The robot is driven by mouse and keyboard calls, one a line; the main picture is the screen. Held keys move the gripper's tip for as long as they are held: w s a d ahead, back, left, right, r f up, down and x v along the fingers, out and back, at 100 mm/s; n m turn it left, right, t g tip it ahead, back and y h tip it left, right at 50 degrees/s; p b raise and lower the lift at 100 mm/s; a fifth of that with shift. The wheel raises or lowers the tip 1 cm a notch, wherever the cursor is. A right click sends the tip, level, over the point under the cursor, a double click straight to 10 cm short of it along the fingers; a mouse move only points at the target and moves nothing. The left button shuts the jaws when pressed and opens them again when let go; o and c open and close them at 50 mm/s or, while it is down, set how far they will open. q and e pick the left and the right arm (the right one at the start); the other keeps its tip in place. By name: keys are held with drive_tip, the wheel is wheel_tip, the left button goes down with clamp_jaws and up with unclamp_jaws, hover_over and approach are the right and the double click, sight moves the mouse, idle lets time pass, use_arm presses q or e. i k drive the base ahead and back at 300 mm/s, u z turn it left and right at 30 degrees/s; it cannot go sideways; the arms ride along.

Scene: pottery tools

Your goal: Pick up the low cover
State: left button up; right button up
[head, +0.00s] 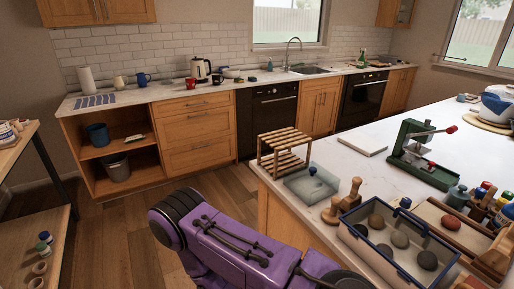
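A low, clear cover (311,186) with a small dark knob on top sits on the white counter, just in front of the wooden rack. A larger clear box-like cover (372,246) with dark blue edges and a blue knob stands closer to me, with several rounded stones showing inside it. I cannot tell for certain which of the two the task names; the first is the lower one. One of my purple arm links shows at the bottom, left of the counter. Neither gripper is in view.
A slatted wooden rack (284,152) stands behind the low cover. Wooden stamps (331,212) stand close to its right front. A green press (424,158) and a white slab (362,144) lie farther back. A wooden tray (461,226) with bottles crowds the right. Bare counter lies between rack and slab.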

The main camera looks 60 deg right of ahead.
sight(311, 182)
drive_tip(key=i, duration=0.7)
drive_tip(key=z, duration=0.8)
drive_tip(key=i, duration=1.65)
drive_tip(key=z, duration=3)
drive_tip(key=k, duration=0.4)
drive_tip(key=z, duration=0.25)
